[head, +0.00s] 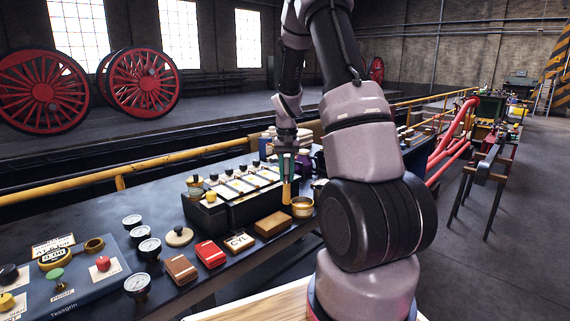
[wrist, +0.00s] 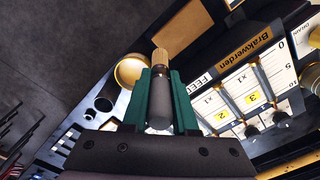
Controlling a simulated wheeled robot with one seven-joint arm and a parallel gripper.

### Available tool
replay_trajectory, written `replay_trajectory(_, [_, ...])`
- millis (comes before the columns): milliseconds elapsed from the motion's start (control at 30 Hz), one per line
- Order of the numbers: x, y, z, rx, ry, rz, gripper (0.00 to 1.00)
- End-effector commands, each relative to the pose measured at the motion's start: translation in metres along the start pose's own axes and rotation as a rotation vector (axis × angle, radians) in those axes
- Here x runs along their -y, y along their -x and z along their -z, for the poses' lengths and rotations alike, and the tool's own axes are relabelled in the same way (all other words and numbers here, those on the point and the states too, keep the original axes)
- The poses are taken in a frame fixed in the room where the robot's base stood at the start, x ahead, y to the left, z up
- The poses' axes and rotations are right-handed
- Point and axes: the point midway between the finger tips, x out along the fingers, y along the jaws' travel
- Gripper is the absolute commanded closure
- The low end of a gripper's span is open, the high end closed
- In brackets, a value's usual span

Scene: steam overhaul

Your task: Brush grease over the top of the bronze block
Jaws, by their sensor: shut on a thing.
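My gripper (head: 286,178) has green fingers and points down over the bench. In the wrist view my gripper (wrist: 160,98) is shut on a brush (wrist: 160,62) with a dark round handle and a tan end that points forward between the fingers. In the head view the brush (head: 286,194) hangs upright, behind and above the bronze block. The bronze block (head: 272,223) lies flat on the bench; a tan-brown block at the top of the wrist view (wrist: 167,14) looks like the same one. A brass-coloured tin (head: 302,207) stands right of it; the wrist view also shows this tin (wrist: 130,71).
A black case with white label strips (head: 238,207) stands behind the block. A CYL block (head: 239,242), a red block (head: 210,254) and a brown one (head: 180,269) lie to the left. Several gauges (head: 150,249) stand further left. The bench's front edge is close.

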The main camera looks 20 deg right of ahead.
Motion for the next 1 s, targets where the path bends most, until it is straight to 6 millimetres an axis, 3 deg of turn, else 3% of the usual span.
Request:
replay_trajectory(400, [0.001, 0.034, -0.003, -0.002, -0.001, 0.0, 1.0])
replay_trajectory(1000, [0.001, 0.034, -0.003, -0.001, -0.001, 0.0, 1.0])
